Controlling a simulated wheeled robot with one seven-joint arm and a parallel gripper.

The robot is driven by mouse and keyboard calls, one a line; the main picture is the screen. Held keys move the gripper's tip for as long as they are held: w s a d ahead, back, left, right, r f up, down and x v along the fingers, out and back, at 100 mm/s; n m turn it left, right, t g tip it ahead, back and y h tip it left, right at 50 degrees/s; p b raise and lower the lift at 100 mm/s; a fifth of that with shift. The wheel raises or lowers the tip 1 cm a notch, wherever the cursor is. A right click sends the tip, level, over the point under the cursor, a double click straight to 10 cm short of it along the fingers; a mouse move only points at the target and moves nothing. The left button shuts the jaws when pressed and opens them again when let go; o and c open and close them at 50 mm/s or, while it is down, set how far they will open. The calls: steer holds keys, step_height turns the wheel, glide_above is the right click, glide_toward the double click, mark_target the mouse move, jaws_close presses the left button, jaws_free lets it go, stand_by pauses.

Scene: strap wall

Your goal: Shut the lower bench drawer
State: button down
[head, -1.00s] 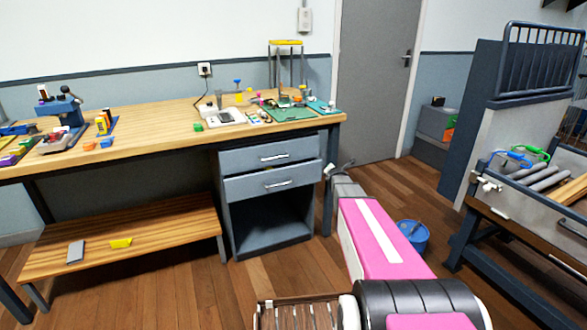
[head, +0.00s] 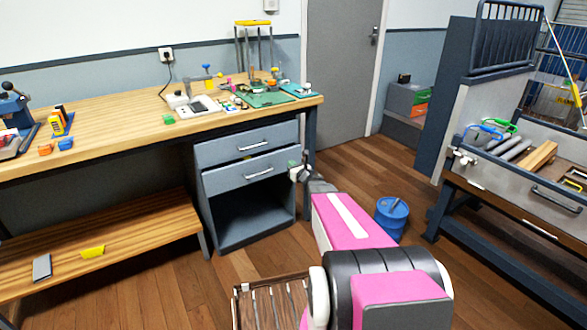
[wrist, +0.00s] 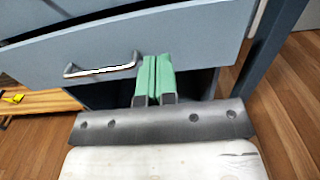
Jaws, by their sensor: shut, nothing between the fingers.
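The lower bench drawer (head: 230,178) is a grey-blue front with a silver bar handle, below the upper drawer (head: 225,149). It stands a little out from the cabinet. In the wrist view its front (wrist: 205,42) fills the top, with the handle (wrist: 100,70) at left. My gripper (head: 299,172) is at the drawer's right end. In the wrist view its green fingertips (wrist: 155,60) are together and empty, right of the handle, over the lower part of the front. I cannot tell whether they touch it.
An open shelf space (head: 255,218) lies under the drawer. A bench leg (head: 310,140) stands just right of the cabinet. A blue bucket (head: 392,218) is on the floor to the right, and a low wooden shelf (head: 130,235) is at left.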

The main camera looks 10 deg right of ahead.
mark_target(279, 154)
steer(key=x, duration=0.9)
steer(key=shift+w, duration=0.15)
steer(key=shift+x, duration=1.35)
